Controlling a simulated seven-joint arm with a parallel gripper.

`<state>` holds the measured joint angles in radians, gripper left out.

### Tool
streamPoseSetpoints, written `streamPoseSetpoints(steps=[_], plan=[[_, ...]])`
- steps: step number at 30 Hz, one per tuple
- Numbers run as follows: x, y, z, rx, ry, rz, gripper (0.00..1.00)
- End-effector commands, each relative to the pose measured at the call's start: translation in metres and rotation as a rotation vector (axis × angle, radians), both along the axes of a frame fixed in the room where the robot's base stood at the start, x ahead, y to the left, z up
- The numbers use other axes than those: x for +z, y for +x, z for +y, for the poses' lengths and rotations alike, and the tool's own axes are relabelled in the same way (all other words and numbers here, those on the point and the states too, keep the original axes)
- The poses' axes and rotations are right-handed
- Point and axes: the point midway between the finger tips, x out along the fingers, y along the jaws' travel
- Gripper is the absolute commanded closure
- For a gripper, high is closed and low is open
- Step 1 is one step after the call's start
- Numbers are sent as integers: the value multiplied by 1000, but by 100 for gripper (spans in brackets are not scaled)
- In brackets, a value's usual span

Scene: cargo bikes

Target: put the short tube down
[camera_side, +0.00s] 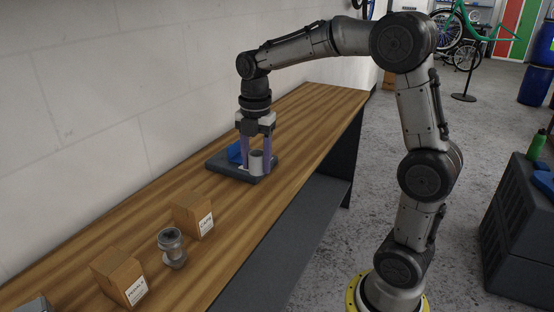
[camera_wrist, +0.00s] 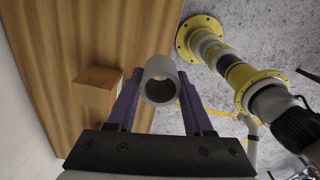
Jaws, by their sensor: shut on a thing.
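The short tube (camera_side: 257,163) is a grey hollow cylinder, upright between the purple fingers of my gripper (camera_side: 256,168). My gripper points straight down and is shut on it. The tube is over a dark grey slab (camera_side: 222,165) on the bench; I cannot tell whether its bottom touches the slab. In the wrist view the tube (camera_wrist: 158,66) shows end-on with its round opening, between the two fingers (camera_wrist: 160,98).
A blue object (camera_side: 235,152) sits on the slab, left of the fingers. Along the wooden bench (camera_side: 310,105) stand a tape box (camera_side: 193,215), a grey fitting (camera_side: 172,245) and another cardboard box (camera_side: 118,278). A wall runs behind. The bench's far end is clear.

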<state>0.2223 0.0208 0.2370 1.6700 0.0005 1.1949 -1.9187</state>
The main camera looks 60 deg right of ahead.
Motion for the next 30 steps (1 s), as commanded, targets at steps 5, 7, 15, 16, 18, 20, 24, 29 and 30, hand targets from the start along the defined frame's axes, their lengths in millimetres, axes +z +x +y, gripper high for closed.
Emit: streamPoseSetpoints(steps=[5,7,15,16,18,20,24,29,30], plan=[[8,18,-60,-27,-6,-7,100],[9,22,-88,-52,-7,-8,100],[0,6,-200,-220,-7,-2,100],[-2,3,-208,-239,-6,0,100],[-6,-4,-223,-275,-3,4,100],[-10,-9,-232,-296,1,9,100],[-16,-14,-243,-321,7,18,100],[-27,2,-260,-324,7,18,100],[-30,8,-265,-324,8,18,100]])
